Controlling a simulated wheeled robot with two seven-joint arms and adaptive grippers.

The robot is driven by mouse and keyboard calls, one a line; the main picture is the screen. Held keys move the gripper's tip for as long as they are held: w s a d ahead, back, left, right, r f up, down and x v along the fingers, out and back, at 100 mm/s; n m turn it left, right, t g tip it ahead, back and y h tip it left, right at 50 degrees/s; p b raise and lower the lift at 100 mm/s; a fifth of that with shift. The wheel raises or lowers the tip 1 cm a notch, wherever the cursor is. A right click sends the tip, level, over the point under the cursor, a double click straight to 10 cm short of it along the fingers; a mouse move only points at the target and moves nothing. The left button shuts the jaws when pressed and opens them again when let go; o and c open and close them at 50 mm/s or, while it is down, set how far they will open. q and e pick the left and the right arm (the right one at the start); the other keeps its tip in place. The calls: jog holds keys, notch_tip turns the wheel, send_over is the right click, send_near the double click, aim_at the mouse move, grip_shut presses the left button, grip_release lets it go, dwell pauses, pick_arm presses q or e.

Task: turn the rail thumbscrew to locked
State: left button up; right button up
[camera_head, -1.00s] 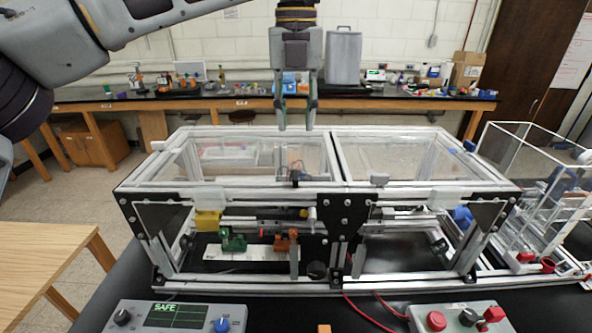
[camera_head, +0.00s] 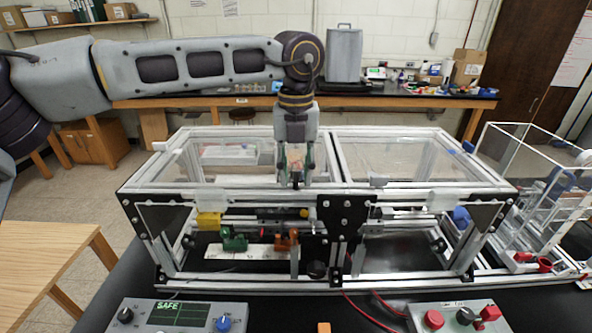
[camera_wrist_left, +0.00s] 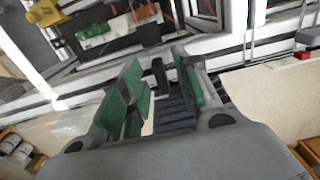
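My left gripper (camera_head: 296,183) points straight down at the top front rail of the extrusion frame (camera_head: 250,191), left of its middle post. It also shows in the left wrist view (camera_wrist_left: 157,78), with green-padded fingers apart. A small black upright part, likely the rail thumbscrew (camera_wrist_left: 159,74), stands between the fingertips there, with gaps visible on both sides. In the head view the fingers mostly hide this part. I cannot tell its locked or unlocked position. My right gripper is not in view.
Clear panels cover the frame's top. Inside are a green part (camera_head: 233,240), an orange part (camera_head: 286,240) and a yellow block (camera_head: 208,220). A control box reading SAFE (camera_head: 175,315) and a box with a red button (camera_head: 433,320) stand in front.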

pick_arm(q)
jog(key=shift+f, duration=0.35)
grip_shut()
